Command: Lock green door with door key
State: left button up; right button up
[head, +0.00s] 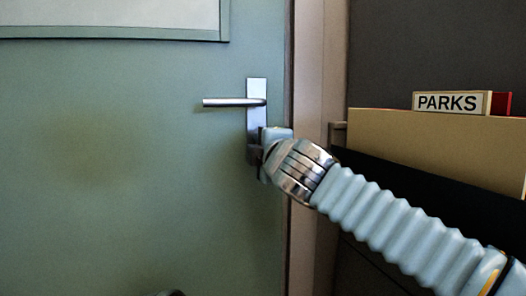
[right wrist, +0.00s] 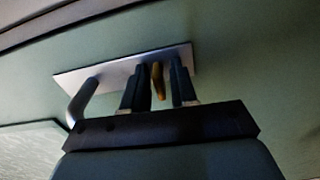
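The green door (head: 120,150) fills the left of the head view and looks closed against its frame. Its metal plate (head: 257,88) carries a lever handle (head: 228,103) that points left and lies level. The plate (right wrist: 110,72) and the handle (right wrist: 82,100) also show in the right wrist view. A brass-coloured key (right wrist: 158,82) stands out from the plate, its tip hidden at the plate. My right gripper (right wrist: 158,70) has one finger on each side of the key, with visible gaps between. In the head view my right gripper covers the plate's lower part.
The door frame (head: 312,110) runs just right of the plate. Right of it stands a tan box or folder (head: 430,140) with a PARKS sign (head: 447,103) and a red item (head: 501,103), close above my right arm. The door's left side is clear.

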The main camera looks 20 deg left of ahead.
jog(key=shift+o, duration=0.5)
jog(key=shift+s+d+f+b, duration=0.1)
jog(key=shift+s+d+b, duration=0.1)
jog(key=shift+b, duration=0.1)
jog(key=b+v, duration=0.4)
jog(key=v, duration=0.4)
jog(key=shift+s, duration=0.15)
jog(key=shift+s+d, duration=0.1)
